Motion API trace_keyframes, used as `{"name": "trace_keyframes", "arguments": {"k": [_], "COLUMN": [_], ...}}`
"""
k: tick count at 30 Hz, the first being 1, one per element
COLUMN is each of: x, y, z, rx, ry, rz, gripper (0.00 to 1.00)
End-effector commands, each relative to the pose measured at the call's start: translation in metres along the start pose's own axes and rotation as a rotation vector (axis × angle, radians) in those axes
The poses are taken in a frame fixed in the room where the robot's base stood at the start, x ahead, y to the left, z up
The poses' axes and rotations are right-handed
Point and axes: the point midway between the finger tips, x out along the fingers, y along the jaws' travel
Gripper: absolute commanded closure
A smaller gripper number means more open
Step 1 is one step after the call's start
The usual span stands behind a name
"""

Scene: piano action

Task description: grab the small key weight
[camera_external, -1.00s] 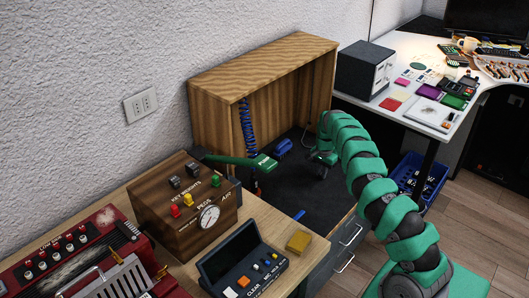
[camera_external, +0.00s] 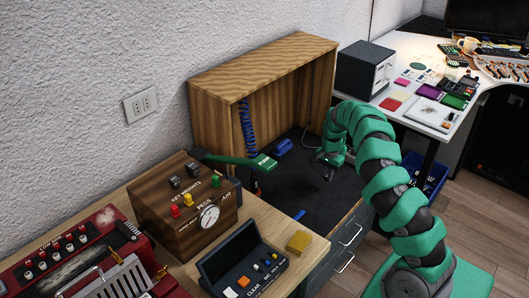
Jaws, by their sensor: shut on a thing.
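My gripper (camera_external: 329,163) is low over the dark mat inside the open wooden cabinet. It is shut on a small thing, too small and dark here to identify. I cannot tell if that thing is the small key weight. Two dark grey blocks (camera_external: 183,176) sit on top of the wooden box (camera_external: 180,225) marked KEY WEIGHTS, well to the left of my gripper. Red, yellow and green pegs stand on the same box.
The wooden cabinet (camera_external: 262,66) stands around the dark mat (camera_external: 290,200). A green tool (camera_external: 240,160), a blue tool (camera_external: 283,147) and a coiled blue cord are near its left side. A dark grey box (camera_external: 362,70) stands at the right on the white desk.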

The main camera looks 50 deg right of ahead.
Motion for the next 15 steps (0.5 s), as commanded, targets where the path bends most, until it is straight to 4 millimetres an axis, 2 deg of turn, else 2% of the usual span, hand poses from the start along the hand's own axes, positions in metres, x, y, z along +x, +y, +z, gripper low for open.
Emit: {"name": "trace_keyframes", "arguments": {"k": [15], "x": [-0.009], "y": [0.060], "z": [0.042], "rx": [0.000], "ry": [-0.003], "rz": [-0.001], "gripper": [1.00]}}
